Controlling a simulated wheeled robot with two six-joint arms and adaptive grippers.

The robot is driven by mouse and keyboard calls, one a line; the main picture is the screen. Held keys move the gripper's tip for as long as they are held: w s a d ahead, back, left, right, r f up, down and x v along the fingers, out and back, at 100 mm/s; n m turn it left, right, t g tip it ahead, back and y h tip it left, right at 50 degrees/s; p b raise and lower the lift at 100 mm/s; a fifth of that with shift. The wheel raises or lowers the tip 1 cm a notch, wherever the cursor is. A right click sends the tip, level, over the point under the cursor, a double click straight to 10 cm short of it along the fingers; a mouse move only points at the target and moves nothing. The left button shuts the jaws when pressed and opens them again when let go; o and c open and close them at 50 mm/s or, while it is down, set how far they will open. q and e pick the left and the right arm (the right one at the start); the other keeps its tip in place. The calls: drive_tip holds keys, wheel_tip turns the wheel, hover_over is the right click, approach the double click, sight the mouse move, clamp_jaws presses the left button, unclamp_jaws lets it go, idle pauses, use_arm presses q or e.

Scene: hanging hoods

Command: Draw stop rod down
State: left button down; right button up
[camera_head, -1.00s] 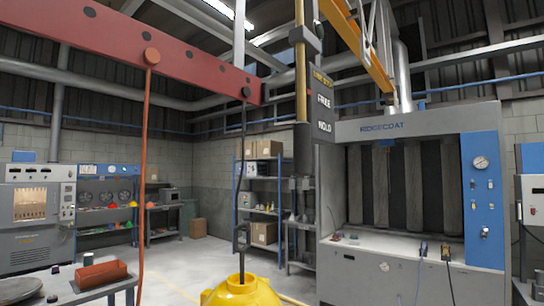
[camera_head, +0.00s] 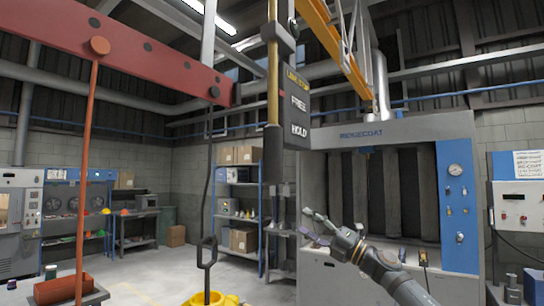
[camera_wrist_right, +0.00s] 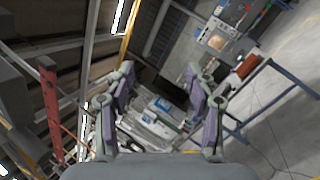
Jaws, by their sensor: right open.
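I cannot make out the rod for certain in the wrist view. My left gripper is not in view.
A red beam (camera_head: 140,55) crosses the upper left. An orange rod (camera_head: 87,170) and a dark looped rod (camera_head: 208,190) hang from it, the latter over a yellow object (camera_head: 207,299). A grey booth (camera_head: 375,190) stands behind my right gripper. Open floor lies at lower left.

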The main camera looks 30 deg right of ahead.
drive_tip(key=s+a+r+n+g+y, duration=0.35)
drive_tip(key=s+a+r+n, duration=0.3)
drive_tip(key=r, duration=0.45)
drive_tip(key=n+g+h, duration=0.2)
drive_tip(key=n+g, duration=0.1)
drive_tip(key=n, duration=0.7)
approach(282, 154)
drive_tip(key=shift+m, duration=0.25)
drive_tip(key=p+x, duration=0.7)
drive_tip(key=x, duration=0.4)
drive_tip(key=shift+w+a+r+p, duration=0.1)
drive_tip(key=shift+w+r+p, duration=0.05)
drive_tip(key=shift+w+p, duration=0.2)
drive_tip(key=shift+w+a, duration=0.1)
clamp_jaws()
